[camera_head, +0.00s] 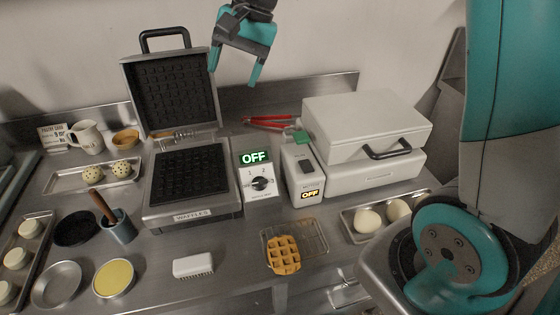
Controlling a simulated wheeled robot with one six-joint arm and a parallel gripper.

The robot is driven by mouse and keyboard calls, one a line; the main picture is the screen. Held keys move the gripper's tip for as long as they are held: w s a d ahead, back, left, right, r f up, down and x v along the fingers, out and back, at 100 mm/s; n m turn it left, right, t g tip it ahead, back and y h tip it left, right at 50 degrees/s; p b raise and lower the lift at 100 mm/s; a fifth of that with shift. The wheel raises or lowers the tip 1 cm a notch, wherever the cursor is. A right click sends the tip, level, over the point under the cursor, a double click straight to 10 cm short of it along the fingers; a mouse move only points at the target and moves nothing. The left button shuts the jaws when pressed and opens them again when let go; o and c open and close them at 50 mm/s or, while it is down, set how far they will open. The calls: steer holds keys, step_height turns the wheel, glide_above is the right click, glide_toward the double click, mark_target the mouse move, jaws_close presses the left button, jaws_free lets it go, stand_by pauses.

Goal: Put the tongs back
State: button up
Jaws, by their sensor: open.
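A red-handled tool (268,122), which looks like the tongs, lies at the back of the steel counter, between the waffle iron and the white lidded machine. It is small in view and its far end is hard to make out. My gripper (234,75) is open and empty, raised in front of the wall. In the picture it is above and left of the red tool, apart from it. No holder for the tongs can be clearly made out.
The open waffle iron (190,215) stands left with its lid upright. An "OFF" dial box (262,197) and a white switch box (303,189) stand beside it. The white lidded machine (375,175) is right. A waffle (284,255) lies on a wire rack (318,238) in front.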

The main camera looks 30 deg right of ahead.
steer(key=s+a+f+n, duration=0.1)
steer(key=s+n, duration=0.5)
steer(key=s, duration=0.6)
steer(key=s+a+f+n+g, duration=0.1)
steer(key=s+a+n, duration=0.3)
steer(key=s+n, duration=0.3)
steer(key=s, duration=0.5)
steer(key=shift+s+a+n, duration=0.15)
steer(key=shift+s+n, duration=0.05)
steer(key=shift+n, duration=0.1)
steer(key=shift+f, duration=0.1)
steer(key=shift+c, duration=0.5)
